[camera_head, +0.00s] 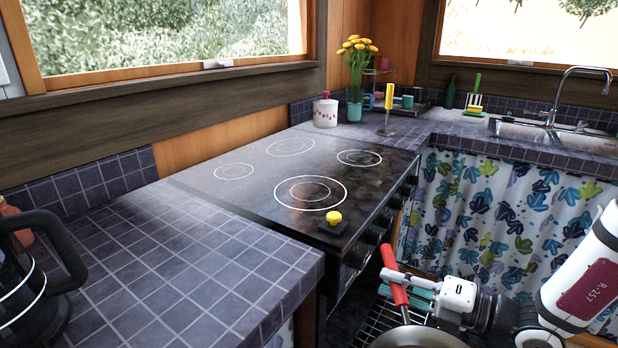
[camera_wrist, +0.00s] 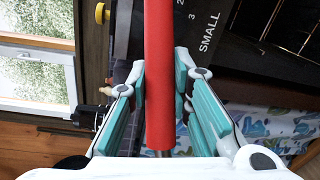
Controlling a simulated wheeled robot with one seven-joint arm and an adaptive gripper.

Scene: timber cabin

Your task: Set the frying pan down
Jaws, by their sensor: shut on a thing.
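The frying pan (camera_head: 412,338) shows at the bottom edge of the head view, cut off by the frame, with its red handle (camera_head: 394,287) rising from it. My gripper (camera_head: 408,288) is shut on the red handle, in front of the stove and below the level of its top. In the wrist view the handle (camera_wrist: 159,75) runs upright between the two teal finger pads (camera_wrist: 160,105). The pan's body is not in the wrist view. The black stove top (camera_head: 300,180) with several ringed burners lies beyond my gripper and is mostly bare.
A small black item with a yellow knob (camera_head: 334,218) sits at the stove's front corner. A tiled counter (camera_head: 190,265) lies left, with a dark kettle (camera_head: 35,270) on it. A white jar (camera_head: 325,112) and a flower vase (camera_head: 356,105) stand behind. A sink (camera_head: 540,132) is at right.

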